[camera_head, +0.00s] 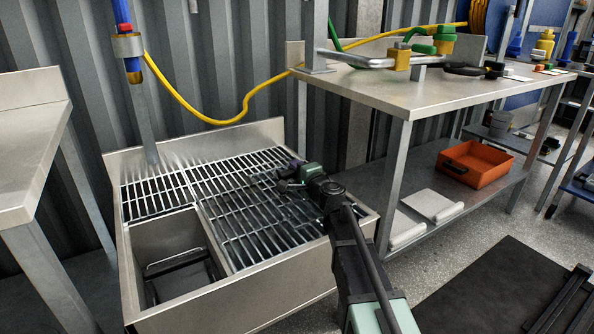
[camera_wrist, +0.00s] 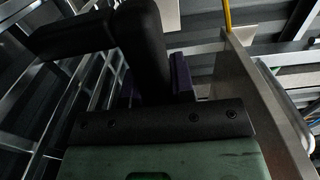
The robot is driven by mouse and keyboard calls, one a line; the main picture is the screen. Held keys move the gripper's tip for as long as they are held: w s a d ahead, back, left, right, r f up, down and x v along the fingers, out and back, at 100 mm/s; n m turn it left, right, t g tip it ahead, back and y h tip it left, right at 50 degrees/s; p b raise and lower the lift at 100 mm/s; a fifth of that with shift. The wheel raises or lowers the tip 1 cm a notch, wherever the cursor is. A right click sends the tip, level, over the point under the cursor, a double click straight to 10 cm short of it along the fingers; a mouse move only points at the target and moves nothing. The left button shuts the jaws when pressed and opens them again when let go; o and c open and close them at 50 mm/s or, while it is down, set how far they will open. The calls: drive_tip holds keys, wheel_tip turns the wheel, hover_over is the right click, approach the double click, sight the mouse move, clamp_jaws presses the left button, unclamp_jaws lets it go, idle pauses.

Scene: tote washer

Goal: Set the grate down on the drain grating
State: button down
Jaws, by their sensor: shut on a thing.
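The steel drain grating (camera_head: 156,194) covers the back of a low stainless basin. A barred metal grate (camera_head: 238,218) lies over the right part of the basin, close to level. Its bars blend with those of the grating, so I cannot tell whether it touches or hovers slightly above. My gripper (camera_head: 286,178) is low over the right side of the bars, shut on the grate. In the wrist view, my dark fingers (camera_wrist: 150,62) meet near a purple part (camera_wrist: 181,77), and shiny bars (camera_wrist: 88,95) run along the left. The fingers hide the exact grasp.
The basin (camera_head: 235,305) has an open well (camera_head: 175,255) at front left with a dark frame inside. Its raised rim surrounds the bars. A workbench (camera_head: 415,95) stands at right, with an orange tray (camera_head: 474,165) on its lower shelf. A steel table (camera_head: 32,150) is at left.

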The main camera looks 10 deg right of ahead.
drive_tip(key=shift+f, duration=0.15)
unclamp_jaws()
idle(0.8)
drive_tip(key=shift+s, duration=0.15)
drive_tip(key=shift+v, duration=4.45)
